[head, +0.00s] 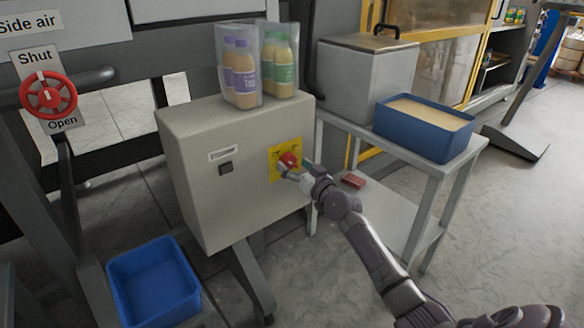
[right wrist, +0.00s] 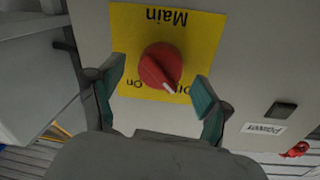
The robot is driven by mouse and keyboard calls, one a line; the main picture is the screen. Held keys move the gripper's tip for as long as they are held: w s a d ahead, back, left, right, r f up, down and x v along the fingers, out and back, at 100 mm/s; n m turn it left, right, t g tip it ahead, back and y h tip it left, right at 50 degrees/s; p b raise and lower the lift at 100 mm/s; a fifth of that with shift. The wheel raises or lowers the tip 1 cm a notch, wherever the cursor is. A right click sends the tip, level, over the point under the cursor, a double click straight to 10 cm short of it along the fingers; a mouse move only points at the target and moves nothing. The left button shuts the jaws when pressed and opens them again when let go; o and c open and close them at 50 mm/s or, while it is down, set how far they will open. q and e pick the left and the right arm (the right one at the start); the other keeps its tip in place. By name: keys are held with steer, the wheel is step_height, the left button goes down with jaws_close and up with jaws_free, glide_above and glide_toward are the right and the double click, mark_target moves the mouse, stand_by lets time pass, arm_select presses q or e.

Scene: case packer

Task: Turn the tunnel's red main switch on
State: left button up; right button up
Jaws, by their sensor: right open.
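The red main switch (right wrist: 158,65) is a round knob on a yellow plate (right wrist: 125,30) marked "Main", upside down in the right wrist view. Its white pointer line slants to the lower right, toward the "Off" label, which is partly hidden by a finger. The "On" label is at the lower left. In the head view the knob (head: 289,160) is on the front of a grey cabinet (head: 205,190). My right gripper (right wrist: 160,84) is open, its green-padded fingers on either side of the knob, apart from it; it also shows in the head view (head: 292,172). My left gripper is not in view.
Bottle packs (head: 240,75) stand on the cabinet top. A metal stand (head: 375,150) to the right holds a grey box (head: 365,80) and a blue bin (head: 425,145). Another blue bin (head: 125,270) is at lower left. A red valve wheel (head: 48,97) is at far left.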

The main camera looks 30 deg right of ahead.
steer(key=shift+w, duration=0.7)
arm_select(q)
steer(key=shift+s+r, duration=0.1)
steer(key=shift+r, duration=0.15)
arm_select(e)
steer(key=c, duration=1.2)
steer(key=shift+o, duration=0.2)
